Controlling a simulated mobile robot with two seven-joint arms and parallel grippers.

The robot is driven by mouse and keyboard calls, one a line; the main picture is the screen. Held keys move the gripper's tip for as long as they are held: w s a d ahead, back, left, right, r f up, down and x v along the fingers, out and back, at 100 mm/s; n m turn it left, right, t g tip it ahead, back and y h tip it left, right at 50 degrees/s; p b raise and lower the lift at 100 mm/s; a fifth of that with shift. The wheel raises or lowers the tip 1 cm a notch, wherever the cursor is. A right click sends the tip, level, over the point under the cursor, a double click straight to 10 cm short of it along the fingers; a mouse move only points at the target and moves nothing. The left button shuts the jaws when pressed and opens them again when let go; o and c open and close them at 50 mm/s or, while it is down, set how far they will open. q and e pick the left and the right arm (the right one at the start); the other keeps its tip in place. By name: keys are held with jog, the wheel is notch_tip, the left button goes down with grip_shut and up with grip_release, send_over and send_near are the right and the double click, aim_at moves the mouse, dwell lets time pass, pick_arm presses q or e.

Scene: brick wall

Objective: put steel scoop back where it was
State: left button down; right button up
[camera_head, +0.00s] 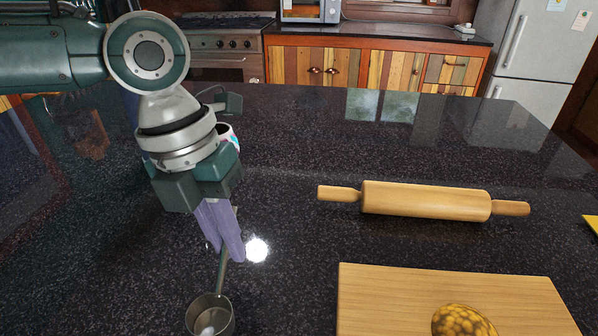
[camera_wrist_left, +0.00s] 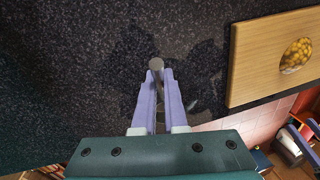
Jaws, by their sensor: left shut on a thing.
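The steel scoop (camera_head: 211,316) is at the bottom left of the head view, its round bowl nearest me and its handle running up to my left gripper (camera_head: 229,258). The purple fingers are shut on the handle. In the left wrist view, the rounded metal end of the scoop (camera_wrist_left: 156,64) shows between the fingertips of my left gripper (camera_wrist_left: 158,72). The bowl's lower edge is close to the picture's bottom edge. I cannot tell whether it touches the counter. Purple and dark parts at the lower right edge of the wrist view may be my right gripper; its jaws are unclear.
A wooden rolling pin (camera_head: 425,200) lies right of my left gripper on the dark speckled counter (camera_head: 285,150). A cutting board (camera_head: 390,290) with a brown-yellow patterned thing (camera_head: 462,321) is at the lower right. A white mug (camera_head: 226,134) is partly hidden behind my left arm.

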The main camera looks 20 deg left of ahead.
pick_arm(q)
jog(key=shift+f, duration=0.6)
jog(key=c, duration=1)
grip_release()
jog(key=shift+o, duration=0.2)
jog(key=shift+r, duration=0.1)
